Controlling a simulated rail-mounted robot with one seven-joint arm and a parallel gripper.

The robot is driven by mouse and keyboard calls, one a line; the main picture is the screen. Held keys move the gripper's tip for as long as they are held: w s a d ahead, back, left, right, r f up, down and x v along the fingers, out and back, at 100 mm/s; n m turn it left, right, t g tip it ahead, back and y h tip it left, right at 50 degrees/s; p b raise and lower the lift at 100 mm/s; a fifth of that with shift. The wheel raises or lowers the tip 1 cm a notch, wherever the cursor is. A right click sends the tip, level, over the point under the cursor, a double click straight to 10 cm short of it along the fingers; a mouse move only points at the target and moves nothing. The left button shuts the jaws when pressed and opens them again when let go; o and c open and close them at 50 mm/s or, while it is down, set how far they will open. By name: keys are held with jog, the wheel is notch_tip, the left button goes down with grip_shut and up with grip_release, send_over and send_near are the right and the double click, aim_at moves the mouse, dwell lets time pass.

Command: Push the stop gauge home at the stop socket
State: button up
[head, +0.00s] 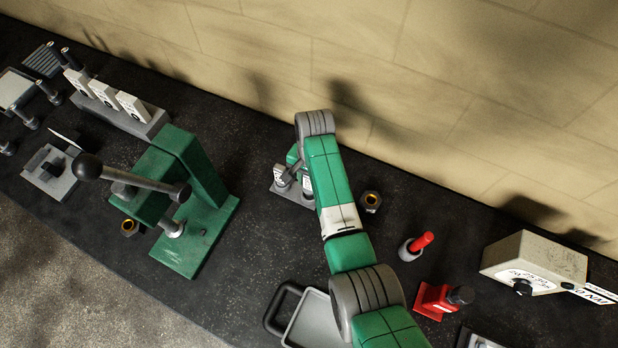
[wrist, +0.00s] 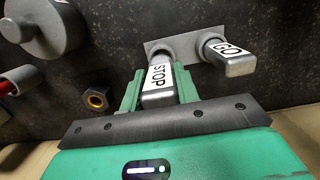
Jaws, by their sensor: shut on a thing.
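The stop gauge (wrist: 157,82) is a pale block labelled STOP with a grey round shank. My gripper (wrist: 158,92) is shut on the block, one green finger on each side, in the wrist view. The shank meets the grey gauge stand (wrist: 156,47), where the stop socket is hidden under it; I cannot tell how deep it sits. The go gauge (wrist: 229,60) stands in the same stand to the right. In the head view the stand (head: 290,194) and the go gauge (head: 281,176) show left of my arm, and the stop gauge (head: 307,185) is partly covered.
A dark nut with a brass-coloured bore (head: 371,201) lies right of the stand. A grey cup with a red pin (head: 422,241) and a red block (head: 436,301) are further right. A green lever press (head: 190,215) stands left. Black bench between press and stand is clear.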

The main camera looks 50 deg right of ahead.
jog(key=shift+f+b, duration=1.35)
jog(key=shift+f, duration=0.45)
jog(key=o, duration=1.2)
jog(key=r, duration=0.5)
jog(key=d+r, duration=0.1)
jog(key=r, duration=0.1)
jog(key=shift+w+r, duration=0.15)
jog(key=shift+r, duration=0.25)
